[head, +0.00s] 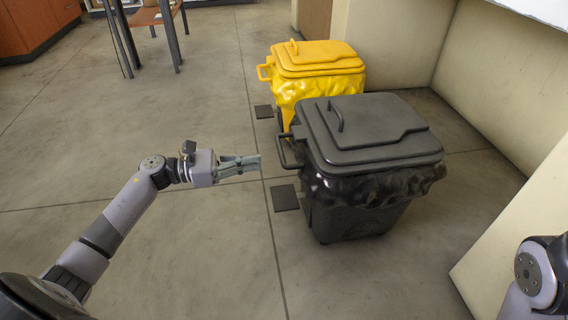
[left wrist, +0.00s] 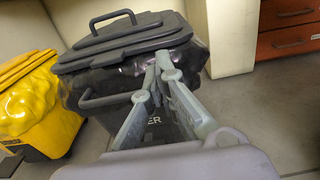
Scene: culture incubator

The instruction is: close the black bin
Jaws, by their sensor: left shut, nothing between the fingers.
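The black bin (head: 350,215) stands on the floor right of centre in the head view. Its dark grey lid (head: 365,130) lies flat over the top, with a black liner bulging out below the rim. The bin also shows in the left wrist view (left wrist: 100,90), tilted by the camera angle, with its lid down. My left gripper (head: 258,162) is shut and empty. In the head view it is just left of the bin's front handle (head: 286,155), with a small gap seen between them. The right gripper is out of view; only part of my right arm shows at the lower right.
A yellow bin (head: 315,75) with its lid down stands behind the black one. Flat dark pedals (head: 285,198) lie on the floor beside the bins. Pale walls (head: 515,75) stand close on the right. The floor to the left is open, with a table (head: 145,18) further back.

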